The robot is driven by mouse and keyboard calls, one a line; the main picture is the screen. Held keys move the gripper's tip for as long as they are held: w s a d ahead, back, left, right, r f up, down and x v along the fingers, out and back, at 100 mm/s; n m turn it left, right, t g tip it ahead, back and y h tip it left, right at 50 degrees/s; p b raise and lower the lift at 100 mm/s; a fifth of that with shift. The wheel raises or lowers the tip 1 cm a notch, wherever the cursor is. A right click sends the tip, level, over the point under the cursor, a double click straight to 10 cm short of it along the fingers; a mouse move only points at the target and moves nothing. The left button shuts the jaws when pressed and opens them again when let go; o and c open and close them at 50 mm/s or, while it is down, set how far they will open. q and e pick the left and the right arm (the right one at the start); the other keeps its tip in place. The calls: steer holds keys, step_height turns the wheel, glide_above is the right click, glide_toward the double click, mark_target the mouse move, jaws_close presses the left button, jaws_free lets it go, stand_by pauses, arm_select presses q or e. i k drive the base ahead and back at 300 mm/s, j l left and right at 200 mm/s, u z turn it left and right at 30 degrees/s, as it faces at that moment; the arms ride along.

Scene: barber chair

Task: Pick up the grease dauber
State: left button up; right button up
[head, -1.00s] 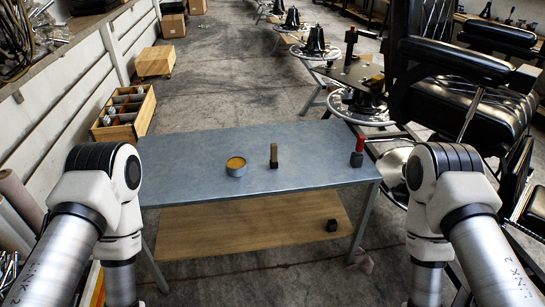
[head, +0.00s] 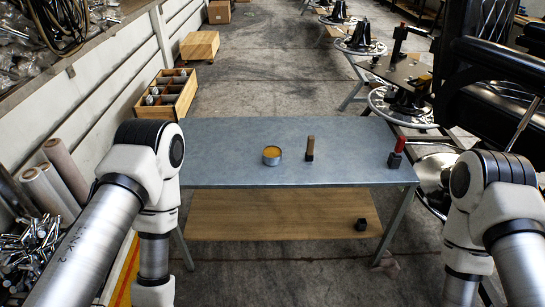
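A blue-grey table (head: 230,170) stands in front of me. On it are a round tin of yellow-orange grease (head: 272,155), an upright tool with a tan handle and dark block end (head: 309,148), and a similar upright tool with a red handle and dark end (head: 397,154) near the right edge. I cannot tell from the picture which of the two tools is the grease dauber. My arms flank the table at left and right. Both point down out of the picture, so neither gripper shows.
A wooden shelf (head: 280,216) under the tabletop holds a small black block (head: 361,225). A wooden crate with cylinders (head: 168,95) stands behind left. Barber chair parts (head: 400,82) crowd the right. The tabletop is mostly clear.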

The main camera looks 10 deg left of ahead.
mark_target(309, 155)
steer(key=i+l+u, duration=0.25)
steer(key=u, duration=0.2)
steer(key=i+l+u, duration=0.6)
steer(key=l+u, duration=0.35)
steer(key=j, duration=0.05)
